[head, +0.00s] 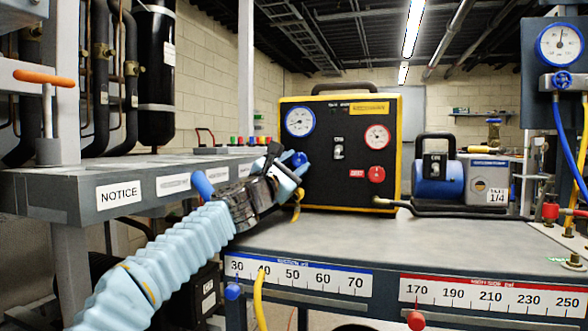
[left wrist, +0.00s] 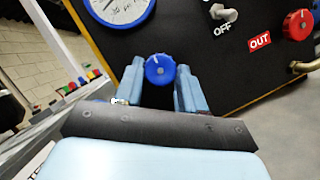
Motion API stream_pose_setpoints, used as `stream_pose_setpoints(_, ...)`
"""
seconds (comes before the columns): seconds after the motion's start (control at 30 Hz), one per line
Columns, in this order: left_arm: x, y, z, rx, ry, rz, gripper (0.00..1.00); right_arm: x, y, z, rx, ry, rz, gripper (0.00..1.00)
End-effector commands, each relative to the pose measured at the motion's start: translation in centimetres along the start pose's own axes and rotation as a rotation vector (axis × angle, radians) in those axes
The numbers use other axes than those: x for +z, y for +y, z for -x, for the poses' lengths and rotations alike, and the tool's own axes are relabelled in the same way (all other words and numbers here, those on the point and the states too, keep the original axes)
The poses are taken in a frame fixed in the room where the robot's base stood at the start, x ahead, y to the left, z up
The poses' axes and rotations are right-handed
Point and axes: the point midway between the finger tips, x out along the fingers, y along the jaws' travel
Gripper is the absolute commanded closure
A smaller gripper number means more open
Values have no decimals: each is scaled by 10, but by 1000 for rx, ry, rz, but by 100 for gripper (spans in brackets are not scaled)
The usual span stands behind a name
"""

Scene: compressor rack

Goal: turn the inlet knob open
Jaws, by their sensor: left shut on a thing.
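The inlet knob (head: 299,158) is the blue knob low on the left of the black machine face, under the blue-rimmed gauge. In the left wrist view the blue knob (left wrist: 158,70) sits between my two light-blue fingers, with a small white mark on its face. My left gripper (head: 289,166) reaches in from the lower left and is shut on the knob; its fingers hide part of it in the head view. The red knob (head: 376,174) with the red OUT label (left wrist: 260,40) is on the right side of the same face. My right gripper is not in view.
The yellow-framed machine (head: 398,130) stands on a grey bench (head: 400,236). A blue pump (head: 436,180) stands to its right. A yellow hose (head: 298,206) hangs just below my left gripper. A grey shelf with a NOTICE label (head: 119,193) lies left of my arm.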

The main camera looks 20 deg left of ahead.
Motion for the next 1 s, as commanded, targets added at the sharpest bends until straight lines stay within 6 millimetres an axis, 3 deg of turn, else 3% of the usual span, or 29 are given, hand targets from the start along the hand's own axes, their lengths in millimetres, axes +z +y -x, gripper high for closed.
stream_pose_setpoints(0.33, -2, -1, 0, -2, 3, 1, 91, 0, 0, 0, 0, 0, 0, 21)
stream_pose_setpoints(0.37, -2, -1, 0, -2, 3, 1, 56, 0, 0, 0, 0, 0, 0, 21)
stream_pose_setpoints(0.5, -1, -1, 0, -1, 2, 1, 35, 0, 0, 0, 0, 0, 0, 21)
stream_pose_setpoints(1.0, -5, -4, 3, -1, -1, 1, 35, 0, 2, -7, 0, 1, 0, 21)
